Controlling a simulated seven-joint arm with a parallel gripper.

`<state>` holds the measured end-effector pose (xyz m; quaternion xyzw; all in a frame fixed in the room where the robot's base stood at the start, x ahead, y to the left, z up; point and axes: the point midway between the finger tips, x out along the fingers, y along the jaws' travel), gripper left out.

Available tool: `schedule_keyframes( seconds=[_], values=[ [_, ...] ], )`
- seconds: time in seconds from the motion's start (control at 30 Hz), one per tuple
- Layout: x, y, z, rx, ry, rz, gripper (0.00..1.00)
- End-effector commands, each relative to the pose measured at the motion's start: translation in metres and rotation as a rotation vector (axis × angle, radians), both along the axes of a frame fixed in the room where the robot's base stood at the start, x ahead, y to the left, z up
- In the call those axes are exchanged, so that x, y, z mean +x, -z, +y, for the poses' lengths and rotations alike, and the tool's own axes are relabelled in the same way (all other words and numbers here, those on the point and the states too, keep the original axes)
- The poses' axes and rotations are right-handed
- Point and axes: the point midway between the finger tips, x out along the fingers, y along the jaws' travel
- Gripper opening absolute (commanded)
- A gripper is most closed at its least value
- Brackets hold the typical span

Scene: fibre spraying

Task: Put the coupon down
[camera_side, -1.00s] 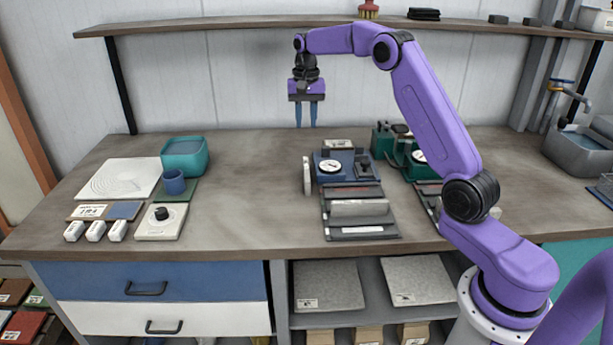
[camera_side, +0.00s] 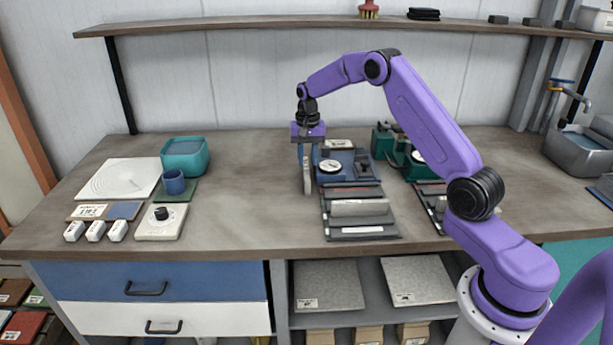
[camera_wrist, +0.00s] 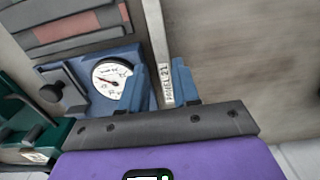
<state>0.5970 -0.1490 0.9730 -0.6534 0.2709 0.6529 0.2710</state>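The coupon is a thin pale panel (camera_side: 307,179) standing on edge on the bench, just left of the blue gauge unit. In the wrist view the panel (camera_wrist: 154,38) shows edge-on, with a white printed label near my fingers. My gripper (camera_side: 305,160) points down over the panel's far end. In the wrist view my gripper's blue fingers (camera_wrist: 162,86) lie on either side of the panel, very close to its faces. I cannot tell whether they touch it. The panel's lower edge is hidden in the wrist view.
The blue unit with a round dial (camera_side: 330,167) stands close to the panel's right side. A dark rack with grey strips (camera_side: 360,233) lies in front of it. Green equipment (camera_side: 383,140) is farther right. The bench (camera_side: 250,185) left of the panel is clear.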

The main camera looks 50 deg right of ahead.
Motion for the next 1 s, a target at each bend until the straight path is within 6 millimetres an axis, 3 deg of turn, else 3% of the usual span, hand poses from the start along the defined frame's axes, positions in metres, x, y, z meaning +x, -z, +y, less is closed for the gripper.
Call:
schedule_keyframes(
  seconds=[0.33, 0.67, 0.8, 1.0],
  values=[
    [0.004, 0.043, 0.0, 0.001, -0.001, 0.002, 0.31],
    [0.004, 0.051, 0.0, 0.0, -0.001, 0.0, 0.31],
    [0.004, 0.05, 0.0, 0.0, -0.001, 0.0, 0.0],
    [0.005, 0.05, 0.0, 0.001, -0.001, -0.001, 0.0]
  ],
)
